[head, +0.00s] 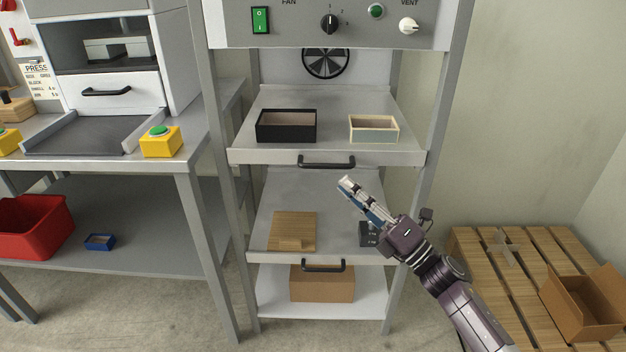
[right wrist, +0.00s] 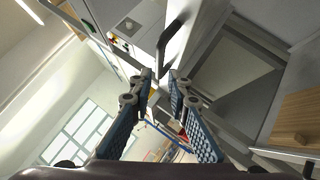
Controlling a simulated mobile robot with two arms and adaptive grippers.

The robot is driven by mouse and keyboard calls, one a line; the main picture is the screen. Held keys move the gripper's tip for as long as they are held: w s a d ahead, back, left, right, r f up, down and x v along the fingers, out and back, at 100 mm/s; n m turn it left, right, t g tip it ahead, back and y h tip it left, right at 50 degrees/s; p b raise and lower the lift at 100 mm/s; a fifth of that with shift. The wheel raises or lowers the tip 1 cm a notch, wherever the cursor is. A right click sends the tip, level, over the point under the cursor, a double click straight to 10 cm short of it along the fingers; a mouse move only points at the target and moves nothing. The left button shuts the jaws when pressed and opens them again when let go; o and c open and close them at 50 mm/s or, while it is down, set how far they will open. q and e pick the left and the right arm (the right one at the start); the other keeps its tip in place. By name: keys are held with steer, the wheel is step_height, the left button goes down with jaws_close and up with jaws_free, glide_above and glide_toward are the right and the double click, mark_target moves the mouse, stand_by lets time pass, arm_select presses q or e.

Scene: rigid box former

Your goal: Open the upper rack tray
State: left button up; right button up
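The upper rack tray (head: 390,158) is a light grey shelf in a grey metal rack. A black bar handle (head: 326,161) is on its front edge. My right gripper (head: 346,183) is just below and slightly right of that handle, in front of the lower tray, with fingers pointing up and left. In the right wrist view, its blue-padded fingers (right wrist: 160,78) stand apart with nothing between them. A dark handle (right wrist: 172,40) shows beyond the fingertips there. The gripper looks apart from the handle. My left gripper is not in view.
A black box (head: 286,126) and a cream box (head: 373,128) stand on the upper tray. The lower tray (head: 275,258) holds a wooden board (head: 293,231) and a dark block (head: 368,235). A workbench stands left; a wooden pallet (head: 490,270) with an open carton (head: 580,310) lies right.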

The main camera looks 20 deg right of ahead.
mark_target(326, 167)
steer(key=x, duration=0.7)
steer(key=shift+w+a+r, duration=0.15)
steer(key=shift+w+a, duration=0.05)
steer(key=shift+w, duration=0.1)
steer(key=shift+c, duration=0.3)
jaws_close()
